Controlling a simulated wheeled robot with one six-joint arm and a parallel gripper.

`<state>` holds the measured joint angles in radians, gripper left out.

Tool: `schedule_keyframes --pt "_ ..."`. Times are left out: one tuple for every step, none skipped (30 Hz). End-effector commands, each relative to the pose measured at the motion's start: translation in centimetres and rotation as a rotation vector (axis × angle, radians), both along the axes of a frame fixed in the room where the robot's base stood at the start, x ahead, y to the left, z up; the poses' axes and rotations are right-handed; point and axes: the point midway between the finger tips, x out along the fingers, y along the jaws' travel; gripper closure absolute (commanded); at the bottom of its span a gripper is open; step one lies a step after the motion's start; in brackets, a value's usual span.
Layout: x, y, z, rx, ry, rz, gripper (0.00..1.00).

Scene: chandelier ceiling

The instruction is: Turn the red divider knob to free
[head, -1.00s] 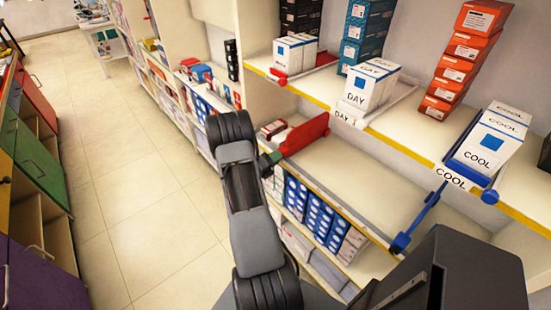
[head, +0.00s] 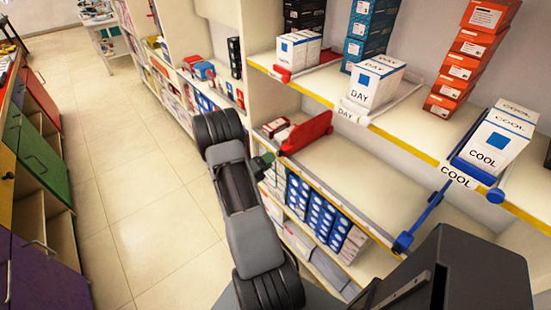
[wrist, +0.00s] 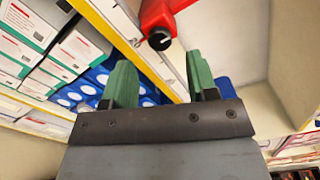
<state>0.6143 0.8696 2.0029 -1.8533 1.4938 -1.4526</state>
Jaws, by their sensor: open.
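The red divider (head: 306,133) stands on the middle shelf at its left end in the head view. In the wrist view its red front end (wrist: 158,12) shows at the top, with a round black knob (wrist: 160,40) bearing a light mark. My gripper (wrist: 160,72) has two green fingers, open and empty. The knob lies just beyond the fingertips, roughly centred between them, and looks apart from both. In the head view my gripper (head: 262,164) is at the shelf's front edge, left of the divider, mostly hidden by my arm.
A blue divider (head: 424,218) stands farther right on the same shelf (head: 350,180), with bare shelf between. The upper shelf holds DAY (head: 372,85) and COOL (head: 494,140) boxes. The tiled floor (head: 130,170) at left is clear.

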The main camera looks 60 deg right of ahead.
Motion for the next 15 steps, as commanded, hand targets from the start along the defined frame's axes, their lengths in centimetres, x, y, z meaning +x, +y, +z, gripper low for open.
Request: schedule_keyframes --pt "0.5 1.1 -0.1 0.000 0.000 0.005 0.47" --pt "0.7 1.7 -0.1 0.000 -0.001 0.007 0.47" --pt "0.9 2.5 -0.1 0.000 -0.001 0.005 0.47" --pt "1.1 3.1 -0.1 0.000 0.000 0.005 0.47" --pt "1.3 3.6 -0.1 -0.001 0.000 0.004 0.47" --pt "1.5 4.3 -0.1 0.000 -0.001 0.005 0.47" --pt "1.7 4.8 -0.1 0.000 -0.001 0.004 0.47" --pt "1.8 5.3 -0.1 0.000 -0.001 0.005 0.47" --pt "2.0 5.9 -0.1 0.000 -0.001 0.004 0.47" --pt "2.1 6.3 -0.1 0.000 -0.001 0.004 0.47" --pt "2.2 6.7 -0.1 0.000 -0.001 0.003 0.47" --pt "2.4 7.1 0.0 0.000 -0.001 0.003 0.47" --pt "2.5 7.4 0.0 0.000 -0.001 0.003 0.47" --pt "2.5 7.6 0.0 -0.001 -0.001 0.002 0.47" --pt "2.6 8.0 0.0 -0.001 -0.001 0.001 0.47"
